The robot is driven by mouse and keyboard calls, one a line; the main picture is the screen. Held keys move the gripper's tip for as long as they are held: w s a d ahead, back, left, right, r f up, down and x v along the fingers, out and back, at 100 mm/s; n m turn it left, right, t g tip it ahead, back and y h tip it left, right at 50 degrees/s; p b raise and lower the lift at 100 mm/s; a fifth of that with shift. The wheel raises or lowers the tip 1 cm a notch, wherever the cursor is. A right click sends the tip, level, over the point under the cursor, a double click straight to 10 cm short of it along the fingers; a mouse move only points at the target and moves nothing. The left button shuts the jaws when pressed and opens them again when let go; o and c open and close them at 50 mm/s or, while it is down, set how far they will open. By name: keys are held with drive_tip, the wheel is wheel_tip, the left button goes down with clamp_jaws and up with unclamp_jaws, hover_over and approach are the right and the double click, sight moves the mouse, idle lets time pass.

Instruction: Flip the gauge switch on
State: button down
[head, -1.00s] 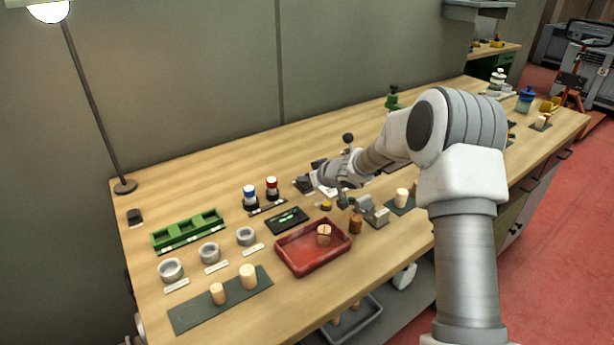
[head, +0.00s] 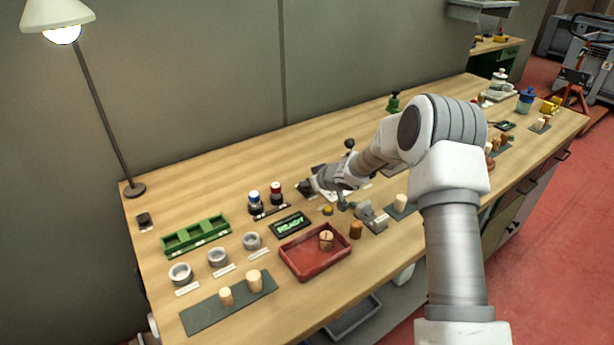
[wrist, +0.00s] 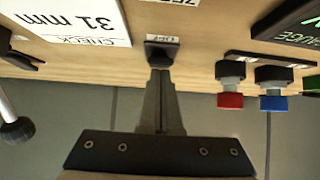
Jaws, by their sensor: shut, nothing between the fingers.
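The gauge display (head: 291,224) is a dark panel with bright green text reading READY in the head view. Its edge also shows at the top right of the wrist view (wrist: 290,22).
A red-capped and a blue-capped bottle (wrist: 230,84) stand beside my fingers. A white card reading 31 mm (wrist: 75,20) lies on the other side. A red tray (head: 287,264) holds a cork. A dark knob on a rod (wrist: 18,130) stands nearby.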

drive_tip(key=shift+w+a+r+p, duration=0.1)
drive_tip(key=shift+w+p, duration=0.05)
drive_tip(key=shift+p, duration=0.25)
drive_tip(key=shift+w+a+r+p, duration=0.25)
drive_tip(key=shift+w+p, duration=0.1)
drive_tip(key=shift+p, duration=0.3)
drive_tip(key=shift+w+f, duration=0.1)
